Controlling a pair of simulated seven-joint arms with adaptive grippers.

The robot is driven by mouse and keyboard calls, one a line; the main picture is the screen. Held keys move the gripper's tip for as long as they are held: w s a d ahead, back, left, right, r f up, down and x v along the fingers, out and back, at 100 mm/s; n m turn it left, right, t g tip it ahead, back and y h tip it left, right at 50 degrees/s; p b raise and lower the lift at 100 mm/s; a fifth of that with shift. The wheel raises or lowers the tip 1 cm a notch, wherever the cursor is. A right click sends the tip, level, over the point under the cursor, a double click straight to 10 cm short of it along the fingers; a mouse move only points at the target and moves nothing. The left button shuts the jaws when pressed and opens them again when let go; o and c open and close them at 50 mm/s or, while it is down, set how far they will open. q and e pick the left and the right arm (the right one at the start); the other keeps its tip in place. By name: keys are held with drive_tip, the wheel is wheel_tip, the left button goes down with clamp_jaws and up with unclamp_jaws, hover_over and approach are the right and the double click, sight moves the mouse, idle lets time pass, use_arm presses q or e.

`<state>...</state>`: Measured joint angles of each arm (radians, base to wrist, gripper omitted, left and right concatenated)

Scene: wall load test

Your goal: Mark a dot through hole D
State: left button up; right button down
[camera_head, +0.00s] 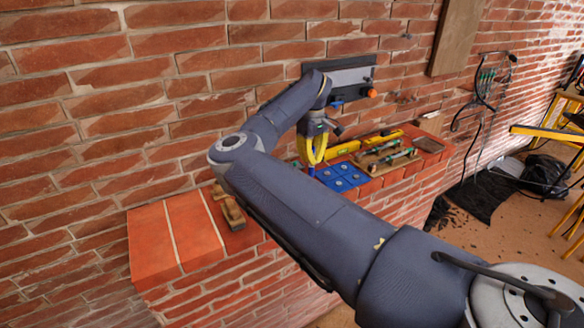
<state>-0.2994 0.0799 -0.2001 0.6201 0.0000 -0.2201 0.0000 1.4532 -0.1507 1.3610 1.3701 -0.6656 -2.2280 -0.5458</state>
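My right arm reaches in from the lower right, and its gripper (312,154) hangs over the brick ledge near the wall. Yellow parts show at the gripper, but its fingertips are too small to tell open from shut. A dark plate with a grey face (350,77) is on the brick wall, just above and right of the gripper; my arm covers its left end. An orange knob (371,92) and a blue piece (337,104) sit at its lower edge. I cannot make out hole D, its letter or a marker. My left gripper is not in view.
The brick ledge (165,240) runs along the wall. A blue tray with round spots (342,177), a yellow level (343,149) and a wooden tray of tools (376,163) lie right of the gripper. A wooden plane (232,210) lies left of my arm.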

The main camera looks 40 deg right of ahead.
drive_tip(key=shift+n+t, duration=0.4)
drive_tip(key=shift+n, duration=0.1)
drive_tip(key=shift+d+f, duration=0.4)
drive_tip(key=shift+f, duration=0.4)
drive_tip(key=shift+d+f, duration=0.35)
drive_tip(key=shift+f, duration=0.45)
drive_tip(key=shift+d+f, duration=0.4)
drive_tip(key=shift+f, duration=0.4)
drive_tip(key=shift+w+f, duration=0.1)
drive_tip(key=shift+f, duration=0.7)
idle(1.2)
drive_tip(key=shift+r, duration=0.1)
drive_tip(key=shift+r, duration=2.9)
